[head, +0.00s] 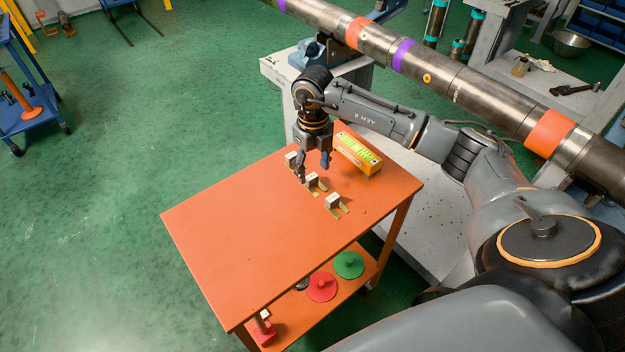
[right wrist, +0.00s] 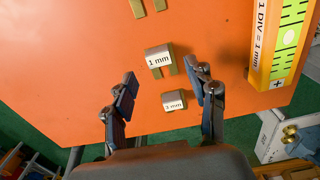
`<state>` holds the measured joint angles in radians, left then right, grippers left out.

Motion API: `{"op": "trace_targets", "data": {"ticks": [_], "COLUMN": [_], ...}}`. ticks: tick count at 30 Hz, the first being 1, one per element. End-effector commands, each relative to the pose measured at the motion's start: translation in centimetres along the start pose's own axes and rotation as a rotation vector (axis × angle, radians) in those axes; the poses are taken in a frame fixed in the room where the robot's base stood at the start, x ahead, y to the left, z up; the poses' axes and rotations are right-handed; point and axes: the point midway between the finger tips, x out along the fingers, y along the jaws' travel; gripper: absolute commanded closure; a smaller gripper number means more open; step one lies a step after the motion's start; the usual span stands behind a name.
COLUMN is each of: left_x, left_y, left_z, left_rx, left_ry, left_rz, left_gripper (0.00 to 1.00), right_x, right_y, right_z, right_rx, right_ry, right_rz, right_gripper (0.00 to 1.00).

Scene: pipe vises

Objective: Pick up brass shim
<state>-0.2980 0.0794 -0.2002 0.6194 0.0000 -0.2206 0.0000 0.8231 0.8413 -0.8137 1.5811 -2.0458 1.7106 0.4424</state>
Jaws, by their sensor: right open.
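Three brass shims with white label blocks lie in a row on an orange table: a far one (head: 290,160), a middle one (head: 313,181) and a near one (head: 334,204). My right gripper (head: 313,172) is open and points down over the far and middle shims. In the right wrist view, a shim labelled "1 mm" (right wrist: 158,58) lies between and just beyond the open fingertips (right wrist: 160,74). Another shim (right wrist: 174,102), its label hard to read, lies lower between the fingers. Brass legs of a third (right wrist: 150,7) show at the top edge. My left gripper is out of view.
A yellow-green scale box (head: 358,153) stands right of the shims; it also shows in the right wrist view (right wrist: 283,40). The orange table top (head: 250,240) is bare at the left and front. Red (head: 321,287) and green (head: 349,265) discs sit on its lower shelf. A long pipe (head: 440,75) crosses behind.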

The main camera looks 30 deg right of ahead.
Motion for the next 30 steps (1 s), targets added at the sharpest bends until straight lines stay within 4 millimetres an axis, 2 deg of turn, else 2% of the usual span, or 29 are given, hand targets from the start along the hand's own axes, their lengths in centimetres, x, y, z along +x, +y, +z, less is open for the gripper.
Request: {"op": "trace_targets", "data": {"ticks": [3,6,15,16,17,24,30], "left_x": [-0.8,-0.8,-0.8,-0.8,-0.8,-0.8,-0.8], "left_y": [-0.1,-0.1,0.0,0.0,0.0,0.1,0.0], "left_z": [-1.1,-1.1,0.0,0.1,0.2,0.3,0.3], "left_rx": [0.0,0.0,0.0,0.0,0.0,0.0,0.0], "left_ry": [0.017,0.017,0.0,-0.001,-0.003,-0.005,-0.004], "left_rz": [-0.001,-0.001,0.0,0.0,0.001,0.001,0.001], "left_gripper": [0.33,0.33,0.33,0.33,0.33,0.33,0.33], "right_x": [1.9,3.1,3.8,3.8,3.8,3.8,3.8], "right_y": [0.0,0.0,0.0,0.0,0.0,0.0,0.0], "right_z": [0.2,0.2,0.2,0.2,0.2,0.2,0.2], "right_rx": [0.001,0.0,-0.002,-0.001,-0.001,-0.001,-0.001], "right_ry": [0.006,0.004,0.001,0.001,0.001,0.001,0.001], "right_rz": [0.001,0.002,0.001,0.001,0.001,0.001,0.001], "right_gripper": [0.43,0.43,0.43,0.45,0.52,1.0,1.0]}}
